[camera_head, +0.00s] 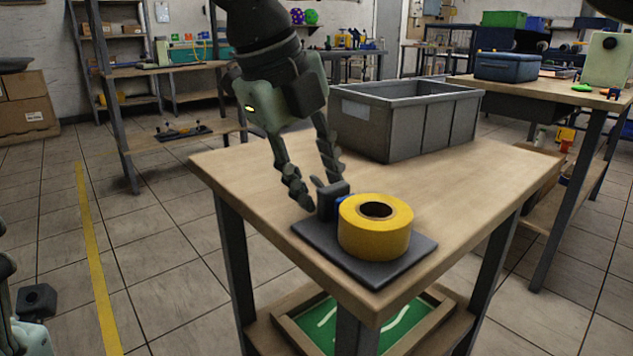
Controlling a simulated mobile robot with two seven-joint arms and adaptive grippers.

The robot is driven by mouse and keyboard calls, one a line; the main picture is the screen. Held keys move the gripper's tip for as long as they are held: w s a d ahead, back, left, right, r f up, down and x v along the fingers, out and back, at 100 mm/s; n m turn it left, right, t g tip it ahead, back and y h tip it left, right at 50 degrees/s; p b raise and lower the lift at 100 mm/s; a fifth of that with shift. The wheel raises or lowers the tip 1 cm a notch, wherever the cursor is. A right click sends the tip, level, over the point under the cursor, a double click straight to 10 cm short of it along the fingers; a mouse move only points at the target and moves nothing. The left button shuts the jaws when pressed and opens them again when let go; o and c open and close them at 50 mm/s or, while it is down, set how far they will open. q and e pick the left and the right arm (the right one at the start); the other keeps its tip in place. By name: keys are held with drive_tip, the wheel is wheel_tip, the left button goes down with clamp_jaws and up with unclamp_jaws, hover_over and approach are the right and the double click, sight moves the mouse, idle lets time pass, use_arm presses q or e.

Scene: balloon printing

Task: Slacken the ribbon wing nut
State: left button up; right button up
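A yellow ribbon roll (375,229) with a dark core sits on a dark flat base plate (310,240) at the table's front corner. Behind it stands a small dark grey block (327,207), with a bit of blue (342,201) between block and roll. A small dark tab (317,183) at the block's upper left may be the wing nut; I cannot tell surely. My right gripper (318,189) comes down from above, fingers apart, tips close beside the block. I cannot tell whether they touch it. Part of my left arm shows at the lower left edge; its fingertips are not clear.
A grey open bin (408,125) stands behind on the wooden table (470,190). The table's right side and front left are bare. A green board (385,322) lies on the shelf below. Another bench (545,85) with a blue box (507,66) stands at right.

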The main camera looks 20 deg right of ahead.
clamp_jaws()
